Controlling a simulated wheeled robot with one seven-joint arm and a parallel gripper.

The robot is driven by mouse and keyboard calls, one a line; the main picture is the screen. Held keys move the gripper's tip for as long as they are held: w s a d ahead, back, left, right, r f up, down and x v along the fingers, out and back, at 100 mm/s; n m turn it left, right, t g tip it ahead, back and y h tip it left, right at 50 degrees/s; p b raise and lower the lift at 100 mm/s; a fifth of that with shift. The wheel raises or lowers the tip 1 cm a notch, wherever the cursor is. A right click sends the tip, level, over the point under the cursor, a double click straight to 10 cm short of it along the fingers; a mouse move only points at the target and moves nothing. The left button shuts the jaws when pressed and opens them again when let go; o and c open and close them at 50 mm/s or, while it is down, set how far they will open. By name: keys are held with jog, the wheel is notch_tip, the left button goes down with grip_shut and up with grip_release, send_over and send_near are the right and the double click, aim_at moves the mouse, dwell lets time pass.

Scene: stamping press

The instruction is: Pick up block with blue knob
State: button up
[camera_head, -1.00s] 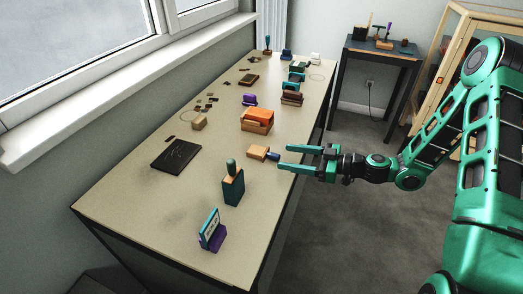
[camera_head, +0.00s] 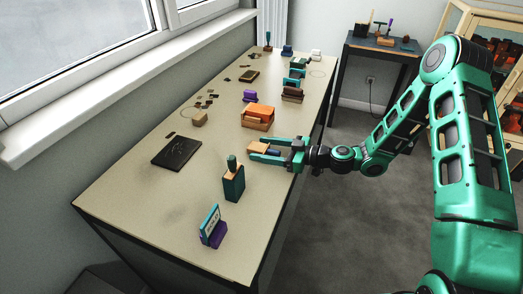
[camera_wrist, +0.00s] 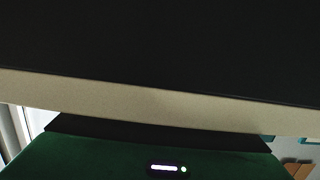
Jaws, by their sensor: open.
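The block with blue knob is a small wooden block (camera_head: 257,147) lying on its side on the table. Its dark blue knob (camera_head: 273,152) points right, toward my wrist. My gripper (camera_head: 264,150) is open and low over the table, with one green finger on the far side of the block and one on the near side. The block and knob lie between the fingers; I cannot tell whether either finger touches them. In the wrist view a dark surface fills the upper part, and the block cannot be made out there.
Beyond the gripper stands an orange and wooden box (camera_head: 258,117). Nearer are a dark green block with a green knob (camera_head: 233,183) and a purple stand with a card (camera_head: 213,230). A black plate (camera_head: 176,153) lies to the left. The table (camera_head: 150,205) is clear at the front left.

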jog(key=c, duration=0.9)
jog(key=shift+r, duration=0.1)
